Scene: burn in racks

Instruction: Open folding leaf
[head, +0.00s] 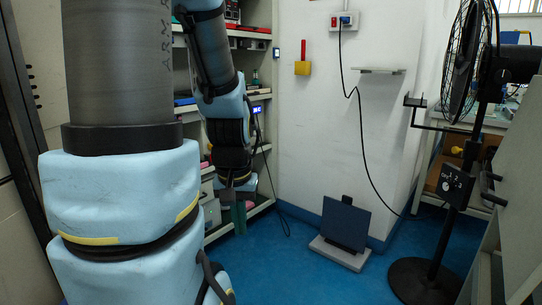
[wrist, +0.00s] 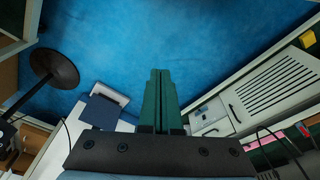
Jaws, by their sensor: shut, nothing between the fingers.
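No part is plainly marked as the folding leaf. A dark blue flat panel (head: 345,221) stands tilted on a light grey base (head: 337,254) on the floor against the white wall; the panel also shows in the wrist view (wrist: 101,111). A thin pale wall shelf (head: 380,71) juts out higher up. I cannot tell which of these is the leaf. My gripper (head: 239,218) hangs pointing down in front of the shelving, left of the panel and apart from it. Its green fingers (wrist: 159,72) are together and empty in the wrist view.
Open shelving (head: 262,105) with instruments stands close behind my gripper. A black cable (head: 362,150) hangs from a wall socket (head: 344,20) to the floor. A black pedestal fan (head: 455,190) stands at right, near a grey panel with black handles. Blue floor (head: 300,275) is clear in the middle.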

